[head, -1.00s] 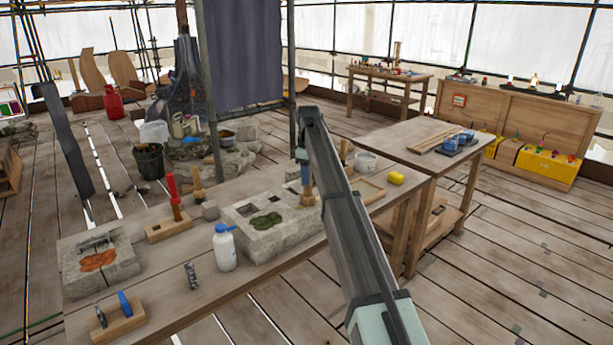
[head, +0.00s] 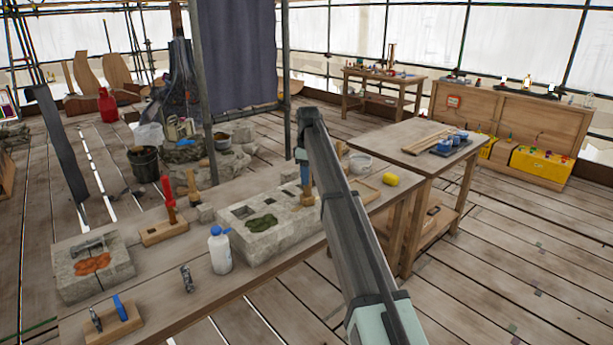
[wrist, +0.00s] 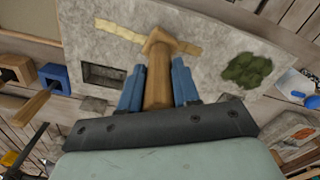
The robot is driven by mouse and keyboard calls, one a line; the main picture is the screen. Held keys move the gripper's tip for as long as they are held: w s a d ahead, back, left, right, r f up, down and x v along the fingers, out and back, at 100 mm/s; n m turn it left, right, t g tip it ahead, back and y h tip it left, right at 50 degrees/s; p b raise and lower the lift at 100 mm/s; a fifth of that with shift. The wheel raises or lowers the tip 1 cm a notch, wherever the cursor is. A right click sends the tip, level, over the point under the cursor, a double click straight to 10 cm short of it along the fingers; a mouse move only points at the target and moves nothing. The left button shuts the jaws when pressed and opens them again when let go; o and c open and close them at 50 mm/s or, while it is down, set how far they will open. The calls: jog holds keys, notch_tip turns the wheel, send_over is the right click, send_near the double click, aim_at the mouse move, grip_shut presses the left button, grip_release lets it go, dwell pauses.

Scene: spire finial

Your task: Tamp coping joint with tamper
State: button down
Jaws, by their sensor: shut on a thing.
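My gripper (wrist: 158,88) has blue fingers shut on a wooden tamper (wrist: 158,75). In the head view, my gripper (head: 305,172) holds the tamper (head: 307,196) upright at the right end of a grey stone block (head: 285,240). In the wrist view, the tamper's wider wooden foot is over the block (wrist: 210,25), at a pale yellow strip (wrist: 120,30) that looks like the coping joint. The strip runs out on both sides of the foot. Whether the foot touches it cannot be told. Green moss (wrist: 247,70) and a dark rectangular recess (wrist: 102,75) lie on either side.
A white bottle (head: 220,252) with a blue cap stands in front of the block. A red-handled tool (head: 168,198) stands in a wooden holder to the left. A stone with an orange patch (head: 70,285) is further left. A yellow sponge (head: 390,180) lies on the right.

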jog(key=w+d, duration=0.4)
jog(key=shift+w+d, duration=0.15)
jog(key=shift+w, duration=0.05)
dwell(2.1)
jog(key=shift+w+d+f, duration=0.1)
jog(key=shift+w+d, duration=0.95)
jog(key=shift+d, duration=0.1)
dwell(0.5)
notch_tip(320, 180, up, 7)
dwell(1.0)
dwell(0.5)
